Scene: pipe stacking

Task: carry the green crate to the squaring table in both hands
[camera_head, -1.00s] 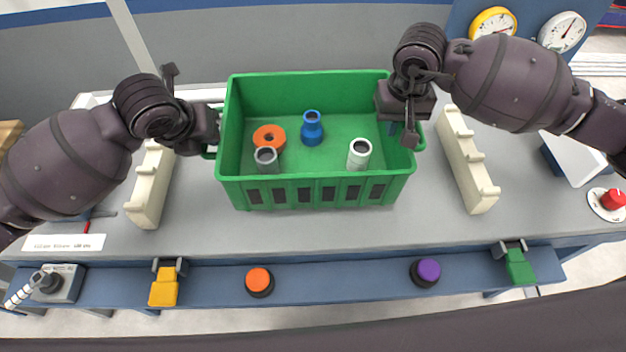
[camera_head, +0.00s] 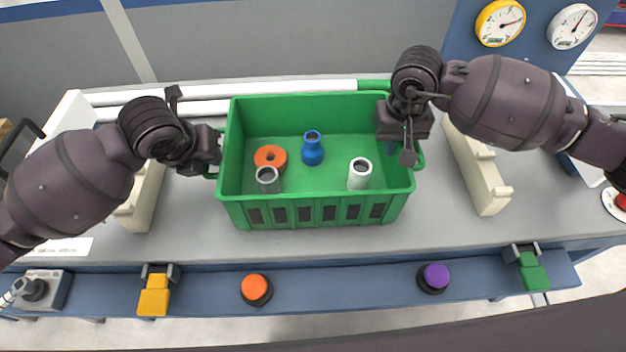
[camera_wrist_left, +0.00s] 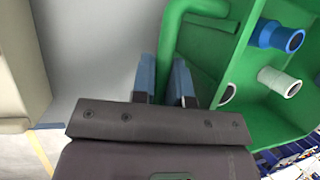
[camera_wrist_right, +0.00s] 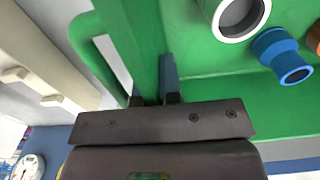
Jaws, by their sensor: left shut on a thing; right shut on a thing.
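The green crate (camera_head: 318,207) is over the grey table (camera_head: 300,245), between my two arms. It holds an orange ring (camera_head: 270,157), a grey pipe piece (camera_head: 267,178), a blue fitting (camera_head: 312,150) and a white pipe piece (camera_head: 359,174). My left gripper (camera_head: 212,152) is shut on the crate's left handle; the handle bar (camera_wrist_left: 172,45) shows between its fingers in the left wrist view. My right gripper (camera_head: 398,145) is shut on the crate's right side; in the right wrist view its fingers (camera_wrist_right: 155,85) straddle the green edge. I cannot tell whether the crate touches the table.
Cream notched racks stand left (camera_head: 143,195) and right (camera_head: 478,170) of the crate. White pipes (camera_head: 230,92) lie behind it. Along the front rail are a yellow clamp (camera_head: 154,296), orange knob (camera_head: 255,289), purple knob (camera_head: 433,277) and green clamp (camera_head: 532,272). Gauges (camera_head: 500,22) are at back right.

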